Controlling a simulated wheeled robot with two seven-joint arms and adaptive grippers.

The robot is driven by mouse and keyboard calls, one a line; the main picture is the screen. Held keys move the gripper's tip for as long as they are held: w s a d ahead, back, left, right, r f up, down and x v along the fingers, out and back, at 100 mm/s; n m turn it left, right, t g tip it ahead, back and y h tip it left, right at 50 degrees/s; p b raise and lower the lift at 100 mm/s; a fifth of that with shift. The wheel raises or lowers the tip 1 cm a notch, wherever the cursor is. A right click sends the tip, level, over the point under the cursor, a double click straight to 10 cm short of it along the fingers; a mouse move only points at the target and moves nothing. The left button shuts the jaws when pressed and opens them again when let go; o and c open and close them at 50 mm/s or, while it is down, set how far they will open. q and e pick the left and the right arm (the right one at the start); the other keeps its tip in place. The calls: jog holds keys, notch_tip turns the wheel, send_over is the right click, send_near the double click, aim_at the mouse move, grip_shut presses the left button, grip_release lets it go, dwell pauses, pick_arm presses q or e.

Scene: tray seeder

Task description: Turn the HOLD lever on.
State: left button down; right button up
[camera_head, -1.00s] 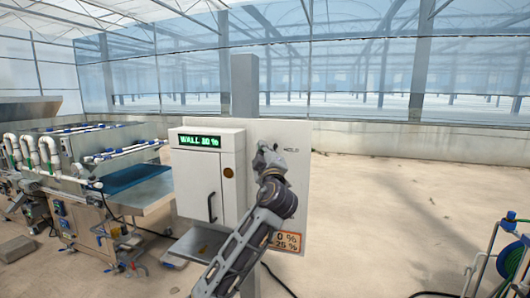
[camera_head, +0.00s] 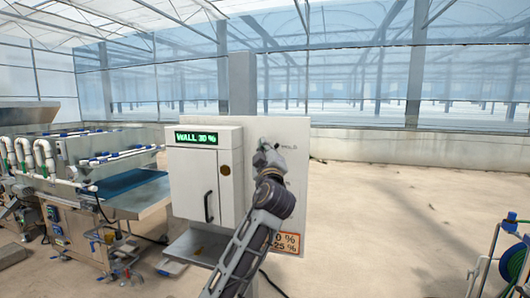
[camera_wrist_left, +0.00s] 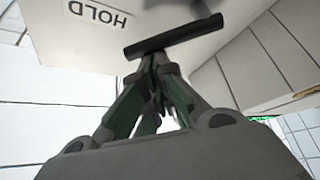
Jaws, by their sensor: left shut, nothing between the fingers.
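The HOLD lever shows in the left wrist view as a dark bar (camera_wrist_left: 172,37) on a grey mount, beside the upside-down HOLD label (camera_wrist_left: 96,13) on the white panel. My left gripper (camera_wrist_left: 158,62) is shut and empty, with its fingertips right below the bar. Whether they touch it I cannot tell. In the head view my left gripper (camera_head: 264,146) is at the upper part of the panel (camera_head: 292,205), just left of the small label (camera_head: 288,147). It hides the lever there. My right gripper is not in view.
A white cabinet (camera_head: 189,178) with a green WALL display (camera_head: 196,138) and a dark door handle (camera_head: 208,207) stands left of my arm. A seeding bench with pipes (camera_head: 120,190) is further left. A hose reel (camera_head: 512,263) stands at the right. The floor between is open.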

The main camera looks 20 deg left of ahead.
aim_at(276, 147)
pick_arm(q)
jog(key=d+m+t+h, duration=0.1)
jog(key=m+h, duration=0.1)
jog(key=m, duration=0.1)
jog(key=d+f+m+t+h+b, duration=0.1)
jog(key=m+h, duration=0.1)
jog(key=m, duration=0.2)
jog(key=f+m+t+h+b, duration=0.1)
jog(key=m+h, duration=0.1)
jog(key=m, duration=0.2)
jog(key=shift+d+f+h, duration=0.25)
jog(key=shift+d+h, duration=0.15)
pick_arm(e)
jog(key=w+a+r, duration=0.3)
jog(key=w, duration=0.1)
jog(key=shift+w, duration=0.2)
pick_arm(q)
jog(key=shift+a+r, duration=0.1)
jog(key=shift+r, duration=0.2)
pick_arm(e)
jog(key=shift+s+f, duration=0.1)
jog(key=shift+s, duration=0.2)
